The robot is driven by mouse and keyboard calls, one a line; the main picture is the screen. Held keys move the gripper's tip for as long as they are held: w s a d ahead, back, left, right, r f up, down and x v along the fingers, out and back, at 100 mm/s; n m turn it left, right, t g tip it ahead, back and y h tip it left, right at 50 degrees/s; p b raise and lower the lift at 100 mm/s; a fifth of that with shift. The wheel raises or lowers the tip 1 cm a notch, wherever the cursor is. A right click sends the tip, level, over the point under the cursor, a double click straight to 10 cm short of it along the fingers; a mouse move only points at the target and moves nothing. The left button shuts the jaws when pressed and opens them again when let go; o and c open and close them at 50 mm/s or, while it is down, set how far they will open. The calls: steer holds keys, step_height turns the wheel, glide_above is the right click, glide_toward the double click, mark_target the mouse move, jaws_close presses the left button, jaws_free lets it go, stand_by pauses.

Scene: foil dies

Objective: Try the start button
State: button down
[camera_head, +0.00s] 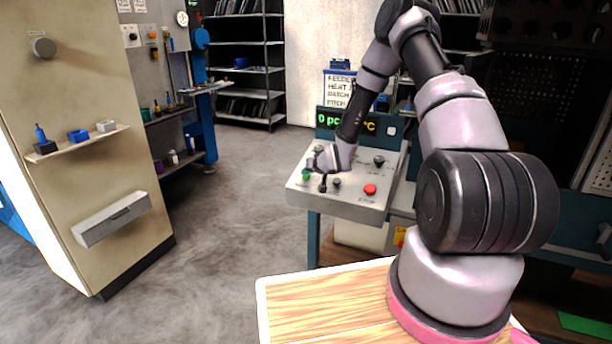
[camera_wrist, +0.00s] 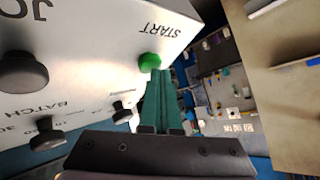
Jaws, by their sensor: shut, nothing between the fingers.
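The green start button (camera_wrist: 149,61) sits by the START lettering on the pale control panel (camera_wrist: 100,45), upside down in the wrist view. In the head view the button (camera_head: 306,177) shows at the panel's left side, partly behind my gripper. My gripper (camera_wrist: 158,73) is shut and empty, its two teal fingers together. The fingertips are right at the button's lower edge in the wrist view. I cannot tell whether they touch it. In the head view my gripper (camera_head: 312,168) is low over the left part of the panel.
A red stop button (camera_head: 370,189) and several black knobs, one a dark knob (camera_head: 379,161), stand on the same panel. A display (camera_head: 345,122) rises behind it. A beige cabinet (camera_head: 85,150) with a small shelf stands at left. The floor between is clear.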

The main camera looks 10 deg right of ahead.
stand_by(0.4)
steer(key=shift+s+a+r, duration=0.1)
steer(key=shift+s+r, duration=0.05)
steer(key=shift+r, duration=0.3)
steer(key=shift+s+a+r, duration=0.1)
steer(key=shift+s+r, duration=0.05)
steer(key=shift+r, duration=0.25)
steer(key=shift+s+a+r, duration=0.15)
steer(key=shift+s+r, duration=0.05)
steer(key=shift+r, duration=0.6)
steer(key=shift+s+a+r, duration=0.1)
steer(key=shift+s+r, duration=0.1)
steer(key=shift+r, duration=0.6)
steer(key=shift+s+a+r, duration=0.15)
steer(key=shift+s+r, duration=0.05)
steer(key=shift+r, duration=0.6)
